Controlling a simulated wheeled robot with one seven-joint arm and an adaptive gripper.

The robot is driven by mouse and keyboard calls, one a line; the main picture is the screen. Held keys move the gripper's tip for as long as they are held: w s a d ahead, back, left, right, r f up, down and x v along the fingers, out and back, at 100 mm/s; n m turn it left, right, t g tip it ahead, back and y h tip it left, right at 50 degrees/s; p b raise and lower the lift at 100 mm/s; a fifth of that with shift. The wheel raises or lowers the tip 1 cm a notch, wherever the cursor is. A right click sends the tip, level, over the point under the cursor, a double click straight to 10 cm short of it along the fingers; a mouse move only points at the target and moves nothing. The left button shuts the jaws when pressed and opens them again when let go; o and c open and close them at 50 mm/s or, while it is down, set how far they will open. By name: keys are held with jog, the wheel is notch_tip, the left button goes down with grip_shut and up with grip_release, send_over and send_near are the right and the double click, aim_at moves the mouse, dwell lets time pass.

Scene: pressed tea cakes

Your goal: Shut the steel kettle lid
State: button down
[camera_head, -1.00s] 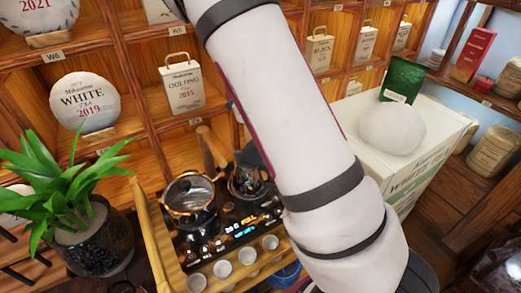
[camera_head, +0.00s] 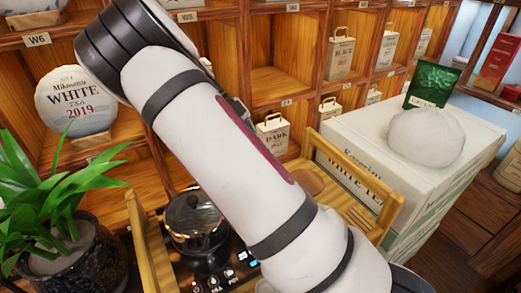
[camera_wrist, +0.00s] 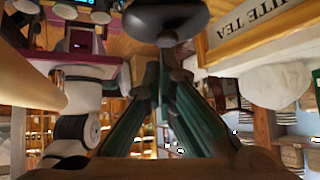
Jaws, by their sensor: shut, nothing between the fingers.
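A shiny dark kettle (camera_head: 196,228) stands on the black stove panel at the lower middle of the head view. Its round lid (camera_head: 190,210) shows on top, partly covered by my arm; I cannot tell whether it sits fully closed. Any second vessel to its right is hidden behind my arm. My gripper is out of sight in the head view. In the wrist view its teal fingers (camera_wrist: 166,68) come together, shut and empty. A dark rounded thing (camera_wrist: 165,18) lies just beyond the fingertips; I cannot tell what it is.
A wooden tray frame (camera_head: 150,245) surrounds the stove. A potted plant (camera_head: 62,200) stands at left. A white tea carton (camera_head: 350,140) with a pale wrapped bundle (camera_head: 427,137) and a green pouch (camera_head: 433,85) stands at right. Shelves (camera_head: 285,62) with tea boxes rise behind.

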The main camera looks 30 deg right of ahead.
jog(key=shift+w+a+f+b, duration=0.15)
jog(key=shift+w+f+b, duration=0.25)
jog(key=shift+f, duration=0.15)
dwell(0.4)
